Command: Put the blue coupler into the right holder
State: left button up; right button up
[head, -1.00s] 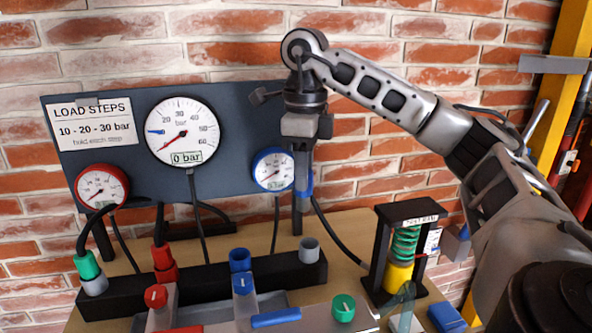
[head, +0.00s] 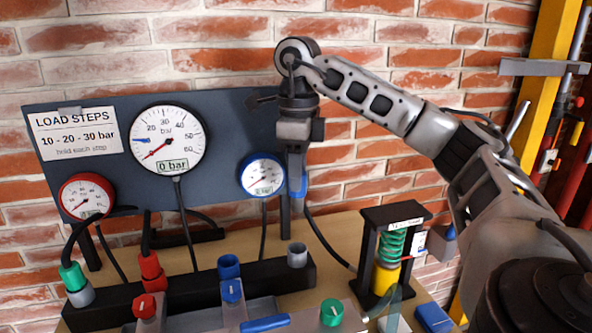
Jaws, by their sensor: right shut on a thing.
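My right gripper (head: 297,166) points down in front of the gauge panel's right end. It is shut on the blue coupler (head: 299,187), whose blue part shows at the fingertips. A black hose runs from the coupler down to the right. The grey right holder (head: 297,255) is an upright cup at the right end of the black block. The coupler hangs above it in the picture, with a clear gap. The fingers hide part of the coupler. My left gripper is out of view.
A blue port (head: 229,266), a red coupler (head: 150,268) and a green coupler (head: 72,276) stand along the black block (head: 190,292). The gauge panel (head: 110,165) is behind. A framed green spring (head: 392,243) stands to the right. Valve knobs are in front.

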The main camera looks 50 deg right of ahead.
aim_at(297, 210)
jog(key=shift+f, duration=0.1)
jog(key=shift+s+f+b, duration=0.1)
jog(key=shift+f+b, duration=0.45)
jog(key=shift+f, duration=0.2)
jog(key=shift+f+b, duration=0.75)
jog(key=shift+f, duration=0.6)
jog(key=shift+f+b, duration=0.65)
jog(key=shift+f, duration=0.4)
jog(key=shift+f, duration=0.15)
jog(key=shift+f+b, duration=0.45)
jog(key=shift+f, duration=0.25)
jog(key=shift+f, duration=0.2)
jog(key=shift+f, duration=0.35)
